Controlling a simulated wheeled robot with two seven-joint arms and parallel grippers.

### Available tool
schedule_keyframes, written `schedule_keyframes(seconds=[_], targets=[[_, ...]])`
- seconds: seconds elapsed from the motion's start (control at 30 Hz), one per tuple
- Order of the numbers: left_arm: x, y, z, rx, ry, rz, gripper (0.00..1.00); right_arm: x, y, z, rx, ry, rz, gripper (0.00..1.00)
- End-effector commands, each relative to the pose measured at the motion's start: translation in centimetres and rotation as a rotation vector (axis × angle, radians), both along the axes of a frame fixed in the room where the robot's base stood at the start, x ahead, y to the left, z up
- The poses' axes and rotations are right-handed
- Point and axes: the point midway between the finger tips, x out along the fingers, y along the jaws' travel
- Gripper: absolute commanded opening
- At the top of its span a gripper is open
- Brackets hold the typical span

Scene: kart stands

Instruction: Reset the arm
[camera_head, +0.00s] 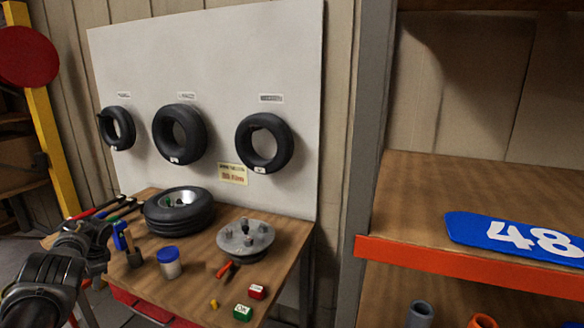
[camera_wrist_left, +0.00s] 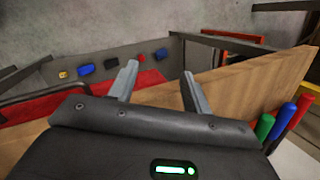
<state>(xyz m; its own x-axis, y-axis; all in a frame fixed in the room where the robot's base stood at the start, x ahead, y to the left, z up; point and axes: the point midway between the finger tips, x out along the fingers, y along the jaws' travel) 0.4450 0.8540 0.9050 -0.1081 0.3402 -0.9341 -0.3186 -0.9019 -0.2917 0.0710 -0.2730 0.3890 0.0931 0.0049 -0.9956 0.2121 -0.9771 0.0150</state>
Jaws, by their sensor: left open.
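My left arm comes in at the lower left of the head view, with its gripper (camera_head: 123,236) by the left edge of the wooden workbench (camera_head: 205,262), next to the tools. In the left wrist view the two grey fingers of this gripper (camera_wrist_left: 158,88) stand wide apart with nothing between them. The bench's wooden edge (camera_wrist_left: 240,90) lies beyond and to the right of the fingers. Whether the fingers touch the bench is not clear. My right gripper is not in view.
The bench holds a tyre on a rim (camera_head: 180,212), a grey hub (camera_head: 245,240), a blue-lidded jar (camera_head: 169,262), and a red (camera_head: 257,292) and a green block (camera_head: 242,313). Three tyres hang on the white board (camera_head: 220,60). An orange-edged shelf (camera_head: 470,268) stands at right.

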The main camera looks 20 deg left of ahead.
Motion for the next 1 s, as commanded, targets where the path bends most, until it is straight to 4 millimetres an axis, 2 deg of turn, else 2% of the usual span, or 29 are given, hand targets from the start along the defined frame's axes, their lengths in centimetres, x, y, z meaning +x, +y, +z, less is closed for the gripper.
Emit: schedule_keyframes(seconds=[0.03, 0.2, 0.3, 0.47, 0.6, 0.87, 0.9, 1.0], targets=[[-2.0, 1.1, -2.9, 0.063, 0.018, 0.023, 0.49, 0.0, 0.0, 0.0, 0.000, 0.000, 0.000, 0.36], [-7.9, 4.3, -10.0, 0.270, -0.002, 0.047, 0.49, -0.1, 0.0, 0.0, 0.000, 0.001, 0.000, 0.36], [-11.8, 5.7, -13.4, 0.369, -0.027, 0.018, 0.49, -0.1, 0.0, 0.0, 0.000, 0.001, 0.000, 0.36], [-17.7, 6.5, -17.5, 0.462, -0.080, -0.069, 0.49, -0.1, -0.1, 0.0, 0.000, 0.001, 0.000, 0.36], [-21.8, 6.3, -19.7, 0.485, -0.119, -0.143, 0.49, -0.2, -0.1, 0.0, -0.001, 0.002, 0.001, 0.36], [-28.4, 4.8, -22.5, 0.455, -0.174, -0.260, 0.49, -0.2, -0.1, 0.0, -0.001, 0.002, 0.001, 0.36], [-29.4, 4.4, -22.9, 0.443, -0.180, -0.276, 0.49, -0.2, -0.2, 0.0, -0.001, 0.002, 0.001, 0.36], [-29.7, 1.2, -26.3, 0.391, -0.191, -0.244, 0.49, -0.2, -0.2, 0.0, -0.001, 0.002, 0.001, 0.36]])
